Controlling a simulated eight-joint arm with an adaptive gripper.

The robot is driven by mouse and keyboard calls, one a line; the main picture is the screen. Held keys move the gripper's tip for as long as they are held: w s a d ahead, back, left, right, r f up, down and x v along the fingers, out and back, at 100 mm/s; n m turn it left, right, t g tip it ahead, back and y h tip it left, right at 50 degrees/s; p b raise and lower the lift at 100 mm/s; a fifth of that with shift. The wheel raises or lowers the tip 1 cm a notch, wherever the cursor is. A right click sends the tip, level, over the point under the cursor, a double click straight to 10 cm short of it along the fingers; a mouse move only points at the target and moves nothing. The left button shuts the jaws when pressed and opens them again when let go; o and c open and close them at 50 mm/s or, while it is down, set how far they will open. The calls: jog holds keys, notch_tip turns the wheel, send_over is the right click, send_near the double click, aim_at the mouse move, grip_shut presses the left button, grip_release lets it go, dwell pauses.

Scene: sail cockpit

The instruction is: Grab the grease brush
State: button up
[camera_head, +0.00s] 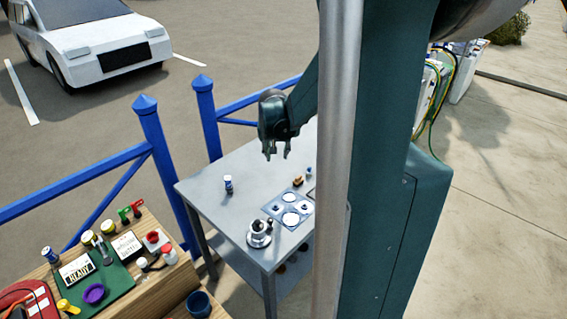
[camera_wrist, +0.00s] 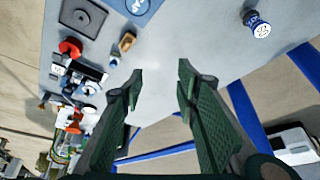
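My gripper (camera_head: 277,154) hangs above the grey table, its two green fingers spread and nothing between them. In the wrist view my gripper (camera_wrist: 158,85) is open over bare table top. I cannot surely tell which thing is the grease brush. A small brown, wood-coloured piece (camera_wrist: 127,41) lies on the table, left of and beyond the fingers in the wrist view. A small brown thing (camera_head: 298,181) also shows on the table in the head view, beside the tray. The gripper is apart from it.
The grey table (camera_head: 208,193) holds a blue-and-white can (camera_head: 228,184), a tray with round pads (camera_head: 301,207) and a metal pot-like piece (camera_head: 259,234). My column hides the table's right part. A blue railing (camera_head: 157,135) runs behind. A cluttered wooden bench (camera_head: 148,221) stands at lower left.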

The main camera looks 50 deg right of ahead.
aim_at(309, 168)
jog(key=s+d+f+m, duration=0.1)
jog(key=s+d+f, duration=0.1)
jog(key=d+f, duration=0.3)
jog(key=s+d+f+m+g, duration=0.1)
jog(key=d+f, duration=0.4)
jog(key=d, duration=0.6)
jog(key=shift+s+f+m+g+b, duration=0.3)
jog(key=shift+s+f+m+b, duration=0.1)
jog(key=shift+m, duration=0.2)
jog(key=shift+w, duration=0.1)
jog(key=shift+x, duration=1.25)
jog(key=shift+f, duration=0.15)
jog(key=shift+b+x, duration=0.5)
jog(key=shift+x, duration=1.95)
jog(key=shift+w+d, duration=0.1)
jog(key=shift+c, duration=0.2)
jog(key=c, duration=0.7)
